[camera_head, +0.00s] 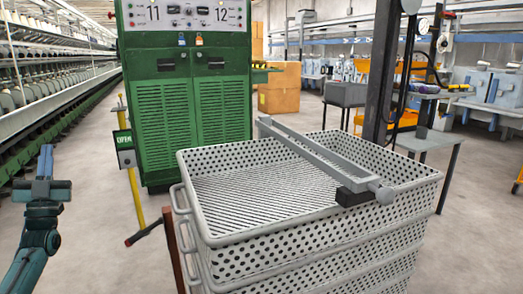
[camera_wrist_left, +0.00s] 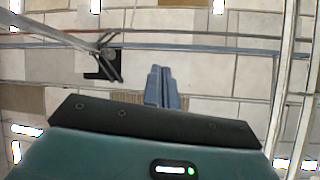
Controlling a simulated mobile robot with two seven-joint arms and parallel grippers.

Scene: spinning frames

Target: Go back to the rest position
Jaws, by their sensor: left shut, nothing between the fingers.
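My left gripper (camera_head: 46,160) is at the left of the head view, raised over the floor beside the spinning machine row, with its fingers pointing up in the picture. It is shut and empty. In the left wrist view its two blue-grey fingers (camera_wrist_left: 160,88) lie side by side with nothing between them. It is well apart from the green cabinet and the crate. My right gripper does not show in either view.
A grey perforated crate (camera_head: 330,238) stands close in front, with a grey metal bar (camera_head: 318,155) across its top. Behind it are a green cabinet (camera_head: 190,100) and a yellow post (camera_head: 133,175). Spinning machines (camera_head: 60,85) line the left.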

